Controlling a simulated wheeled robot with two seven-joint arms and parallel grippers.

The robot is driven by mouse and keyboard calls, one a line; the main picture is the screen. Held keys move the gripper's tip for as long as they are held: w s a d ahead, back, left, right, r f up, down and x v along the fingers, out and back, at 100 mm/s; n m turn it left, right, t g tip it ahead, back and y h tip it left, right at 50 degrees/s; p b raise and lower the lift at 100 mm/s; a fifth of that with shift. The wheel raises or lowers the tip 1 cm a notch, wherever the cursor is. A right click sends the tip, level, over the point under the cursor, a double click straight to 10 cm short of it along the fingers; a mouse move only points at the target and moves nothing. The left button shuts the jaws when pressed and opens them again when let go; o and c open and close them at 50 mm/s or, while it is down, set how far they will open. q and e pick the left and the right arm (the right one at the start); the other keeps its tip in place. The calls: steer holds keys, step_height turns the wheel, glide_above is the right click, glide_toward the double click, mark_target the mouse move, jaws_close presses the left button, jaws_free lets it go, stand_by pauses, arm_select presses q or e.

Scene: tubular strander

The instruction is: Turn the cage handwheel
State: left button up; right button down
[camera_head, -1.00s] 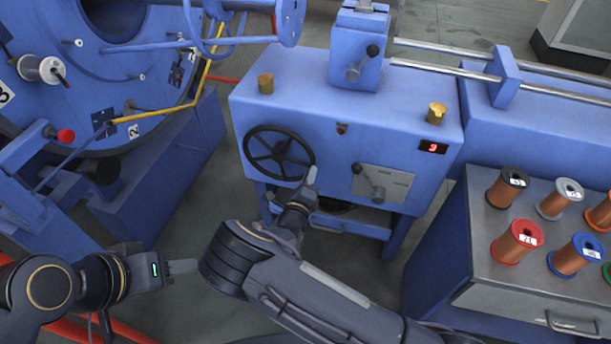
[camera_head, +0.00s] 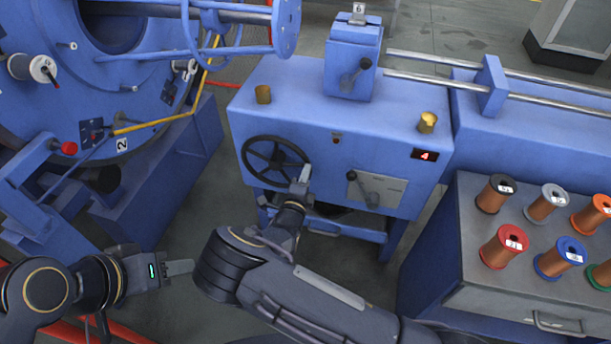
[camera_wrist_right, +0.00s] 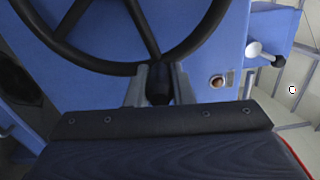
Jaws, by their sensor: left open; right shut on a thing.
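The cage handwheel (camera_head: 275,163) is a black spoked wheel on the front of the blue machine cabinet (camera_head: 330,130). My right gripper (camera_head: 304,176) is at the wheel's lower right rim. In the right wrist view the handwheel (camera_wrist_right: 75,50) fills the top, and the fingers of my right gripper (camera_wrist_right: 158,82) are closed around a dark piece at its rim. A red digit display (camera_head: 425,156) on the cabinet reads 4. My left gripper (camera_head: 180,268) is low at the left, apart from the machine, with its jaws open and nothing between them.
The large blue cage disc (camera_head: 100,80) with a small spool (camera_head: 35,68) stands at the left. A lever on a plate (camera_head: 370,190) is right of the wheel. A bench (camera_head: 480,240) with several copper spools stands at the right. Grey floor lies between cage and cabinet.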

steer(key=c, duration=1.3)
jaws_free()
steer(key=shift+o, duration=0.2)
steer(key=shift+s, duration=0.1)
steer(key=v, duration=0.7)
steer(key=shift+s, duration=0.25)
steer(key=shift+a, duration=0.1)
